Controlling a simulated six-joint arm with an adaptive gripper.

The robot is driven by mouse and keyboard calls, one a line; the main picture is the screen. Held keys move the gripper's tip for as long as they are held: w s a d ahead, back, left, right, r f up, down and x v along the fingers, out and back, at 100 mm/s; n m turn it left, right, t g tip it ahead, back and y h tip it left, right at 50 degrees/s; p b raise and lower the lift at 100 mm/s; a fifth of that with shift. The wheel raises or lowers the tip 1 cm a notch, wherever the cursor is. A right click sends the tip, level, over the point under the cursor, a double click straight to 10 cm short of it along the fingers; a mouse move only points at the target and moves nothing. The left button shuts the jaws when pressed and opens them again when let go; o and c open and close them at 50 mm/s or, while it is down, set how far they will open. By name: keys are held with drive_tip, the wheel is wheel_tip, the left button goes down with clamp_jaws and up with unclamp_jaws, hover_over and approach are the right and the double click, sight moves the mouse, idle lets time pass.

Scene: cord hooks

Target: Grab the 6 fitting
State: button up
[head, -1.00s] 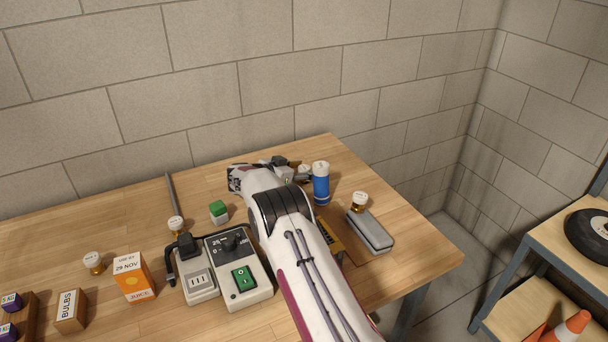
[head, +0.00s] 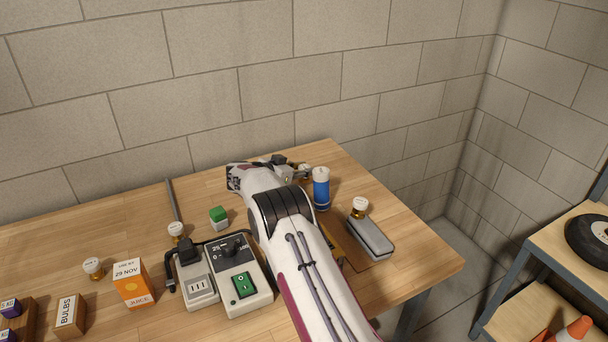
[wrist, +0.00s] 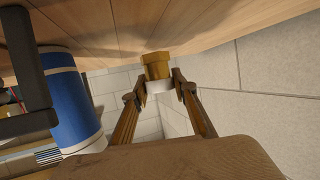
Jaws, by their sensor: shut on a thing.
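My gripper (wrist: 160,92) shows in the wrist view, its two fingers shut on a brass fitting (wrist: 157,66) with a white cap. The fitting seems upright at the tabletop; I cannot tell whether it touches the wood. In the head view this fitting (head: 305,170) shows just left of the blue can, and my arm hides most of my gripper. Other white-capped brass fittings stand at the left (head: 93,267), behind the plug (head: 176,231) and by the grey case (head: 359,206). Their cap numbers are too small to read, and so is the held one's.
The blue can (head: 321,189) stands close to my gripper and is large in the wrist view (wrist: 72,98). A grey case (head: 370,236) lies right of my arm. A switch box (head: 238,272), a green-topped block (head: 218,217) and a juice carton (head: 132,284) stand left.

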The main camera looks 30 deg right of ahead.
sight(304, 167)
wheel_tip(304, 167, up, 8)
drive_tip(key=shift+f, duration=0.15)
